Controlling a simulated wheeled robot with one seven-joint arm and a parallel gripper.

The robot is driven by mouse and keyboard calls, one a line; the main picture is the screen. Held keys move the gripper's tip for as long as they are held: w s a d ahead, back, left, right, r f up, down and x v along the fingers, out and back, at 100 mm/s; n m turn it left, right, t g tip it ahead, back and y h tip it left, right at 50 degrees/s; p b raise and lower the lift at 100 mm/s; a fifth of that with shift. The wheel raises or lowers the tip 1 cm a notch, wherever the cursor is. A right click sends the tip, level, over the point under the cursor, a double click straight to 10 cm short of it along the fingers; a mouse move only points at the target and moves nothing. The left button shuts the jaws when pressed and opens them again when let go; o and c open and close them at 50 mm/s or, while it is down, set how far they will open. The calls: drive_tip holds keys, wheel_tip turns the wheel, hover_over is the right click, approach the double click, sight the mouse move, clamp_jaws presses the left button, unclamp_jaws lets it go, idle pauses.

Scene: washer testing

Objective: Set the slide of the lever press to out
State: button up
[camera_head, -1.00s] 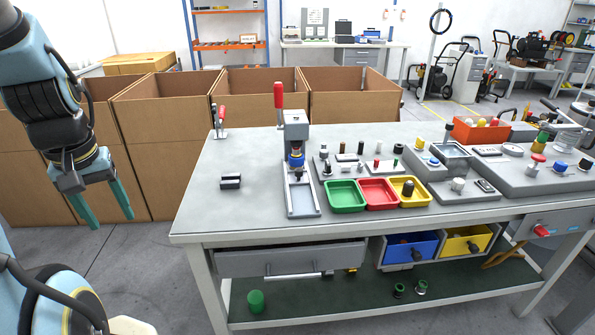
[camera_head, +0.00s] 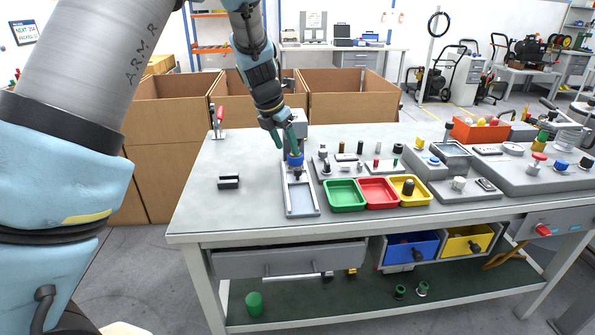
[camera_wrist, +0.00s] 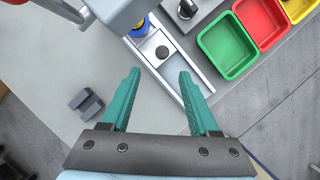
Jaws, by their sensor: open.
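The lever press (camera_head: 302,132) stands on the workbench, mostly hidden behind my gripper in the head view; its red lever handle is hidden there. Its pale slide track (camera_head: 301,196) runs from the press toward the bench's front edge. A blue part (camera_head: 295,159) sits under the press head.
Green (camera_head: 346,196), red (camera_head: 378,194) and yellow (camera_head: 410,190) trays stand right of the track. A dark grey block (camera_head: 229,182) lies to its left. A red-handled clamp (camera_head: 217,124) is at the back left. The bench's front left is clear.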

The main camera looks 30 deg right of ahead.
sight(298, 168)
drive_tip(key=x, duration=0.7)
drive_tip(key=p+x, duration=0.1)
drive_tip(key=x, duration=0.3)
drive_tip(key=shift+s+d+r, duration=0.15)
drive_tip(key=shift+d, duration=0.2)
drive_tip(key=shift+c, duration=0.3)
clamp_jaws()
idle(0.6)
